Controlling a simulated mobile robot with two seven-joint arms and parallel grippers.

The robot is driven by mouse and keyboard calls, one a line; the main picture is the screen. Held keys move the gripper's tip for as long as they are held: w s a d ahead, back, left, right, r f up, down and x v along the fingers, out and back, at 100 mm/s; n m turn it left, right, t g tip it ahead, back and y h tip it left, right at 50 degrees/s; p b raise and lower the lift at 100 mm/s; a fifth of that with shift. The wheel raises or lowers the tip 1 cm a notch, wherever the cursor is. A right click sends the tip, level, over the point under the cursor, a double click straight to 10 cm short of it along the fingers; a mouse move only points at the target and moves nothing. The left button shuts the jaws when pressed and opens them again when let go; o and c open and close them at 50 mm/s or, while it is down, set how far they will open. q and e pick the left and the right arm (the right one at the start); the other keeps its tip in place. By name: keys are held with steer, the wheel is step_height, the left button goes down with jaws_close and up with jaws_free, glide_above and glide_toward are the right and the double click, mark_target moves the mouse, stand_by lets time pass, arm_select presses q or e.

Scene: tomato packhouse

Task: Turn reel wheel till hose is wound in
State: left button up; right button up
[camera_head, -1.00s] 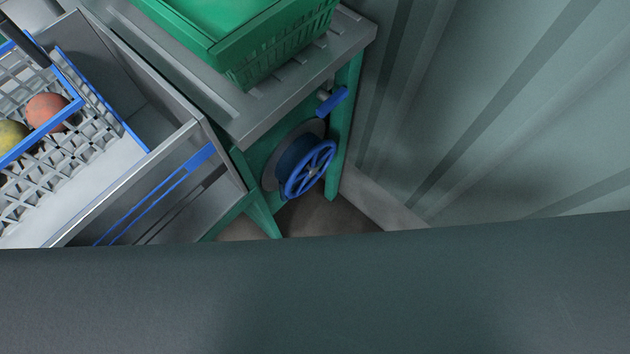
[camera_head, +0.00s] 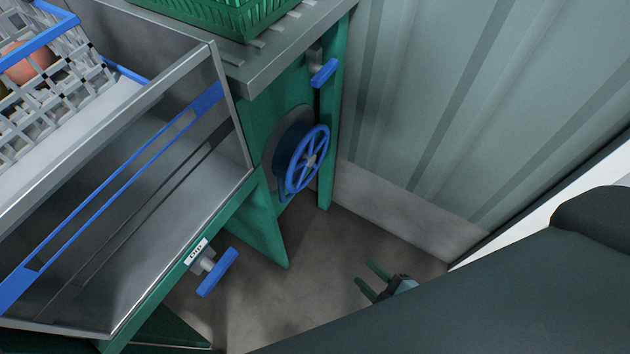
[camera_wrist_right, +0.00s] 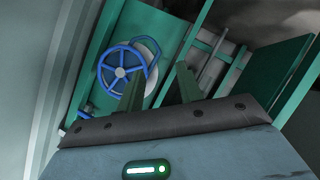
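The blue spoked reel wheel (camera_head: 308,160) is mounted on the side of the green bench frame, with the dark reel drum (camera_head: 288,150) behind it. It also shows in the right wrist view (camera_wrist_right: 122,73), ahead of the fingers. No hose can be made out clearly. My right gripper (camera_head: 366,278) is low over the floor, below and to the right of the wheel and apart from it. Its two green fingers are spread with nothing between them; they also show in the right wrist view (camera_wrist_right: 168,85). My left gripper is not in view.
A blue-handled valve (camera_head: 323,72) sits above the wheel. Another blue handle (camera_head: 217,272) juts from the metal basin's (camera_head: 170,90) frame beside a small label. A green crate (camera_head: 235,22) stands on the bench. A corrugated wall (camera_head: 440,100) bounds the right; floor between is clear.

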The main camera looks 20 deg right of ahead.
steer(key=w+d+f+n+t+y+b, duration=0.15)
steer(key=w+n+b, duration=0.25)
steer(key=w, duration=0.4)
steer(key=w+f+n+t+y+b, duration=0.1)
steer(key=w+f+n+t+b, duration=0.25)
steer(key=w, duration=0.35)
arm_select(q)
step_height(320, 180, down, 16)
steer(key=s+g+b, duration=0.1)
steer(key=b, duration=0.5)
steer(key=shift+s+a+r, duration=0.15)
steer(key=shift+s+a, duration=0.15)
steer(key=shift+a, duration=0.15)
arm_select(e)
steer(key=w+r+n+t+y, duration=0.1)
steer(key=w+r+n, duration=0.1)
steer(key=w, duration=0.6)
steer(key=w+a+r+n+y, duration=0.1)
steer(key=w+r+n, duration=0.1)
steer(key=w+n, duration=0.3)
steer(key=w, duration=0.2)
steer(key=shift+w+a+t, duration=0.15)
steer(key=shift+w+t, duration=0.2)
steer(key=shift+t, duration=0.05)
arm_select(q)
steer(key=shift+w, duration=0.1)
arm_select(e)
jaws_close()
